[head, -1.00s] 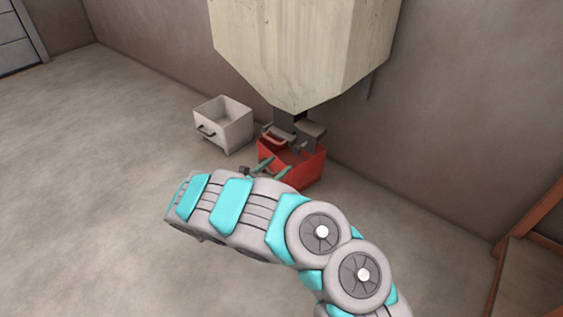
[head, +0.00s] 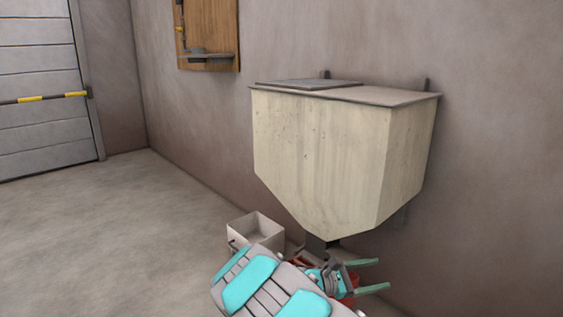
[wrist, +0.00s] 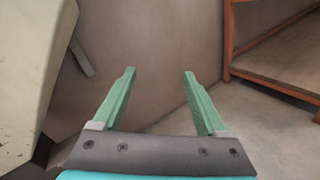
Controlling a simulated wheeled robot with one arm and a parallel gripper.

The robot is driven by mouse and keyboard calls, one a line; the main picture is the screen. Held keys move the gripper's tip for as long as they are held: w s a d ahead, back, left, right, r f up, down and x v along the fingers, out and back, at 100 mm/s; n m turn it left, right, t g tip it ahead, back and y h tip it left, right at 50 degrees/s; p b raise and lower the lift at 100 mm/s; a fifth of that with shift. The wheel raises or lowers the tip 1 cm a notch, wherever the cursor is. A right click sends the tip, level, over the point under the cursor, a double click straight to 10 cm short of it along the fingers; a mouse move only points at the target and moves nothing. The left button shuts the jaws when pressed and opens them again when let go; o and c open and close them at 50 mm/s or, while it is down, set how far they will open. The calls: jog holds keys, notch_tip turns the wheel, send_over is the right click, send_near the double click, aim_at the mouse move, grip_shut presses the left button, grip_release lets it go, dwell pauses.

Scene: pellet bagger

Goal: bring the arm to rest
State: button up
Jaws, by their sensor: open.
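My gripper (head: 376,275) is open, its two green fingers pointing right in the head view, just below the hopper's right side. In the wrist view my gripper (wrist: 158,85) has its fingers spread wide with nothing between them; wall and floor show beyond. My grey and turquoise arm fills the bottom middle of the head view and hides part of what stands below the hopper.
A cream hopper (head: 325,160) hangs on the wall; it also shows at the wrist view's left edge (wrist: 25,60). A red bin (head: 350,284) is mostly hidden behind my arm. A pale box (head: 262,236) stands left of it. An orange rack (wrist: 275,68) stands right. Left floor is clear.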

jog(key=s+d+r+m+g+y+p, duration=0.1)
jog(key=s+d+r+m+g+y, duration=0.2)
jog(key=s, duration=0.4)
jog(key=s+d+r+m+g+y+p, duration=0.1)
jog(key=s+d+r+m+g, duration=0.2)
jog(key=s, duration=0.4)
jog(key=s+d+r+m+g+y+p, duration=0.1)
jog(key=s+d+r+m+g+y, duration=0.1)
jog(key=s+r+m, duration=0.45)
jog(key=s+a+m+t+y+p, duration=0.2)
jog(key=s+a+m+y+p, duration=0.2)
jog(key=s+a+y, duration=0.7)
jog(key=s+a, duration=0.6)
jog(key=s, duration=0.3)
jog(key=shift+a+f, duration=0.3)
jog(key=shift+a, duration=0.05)
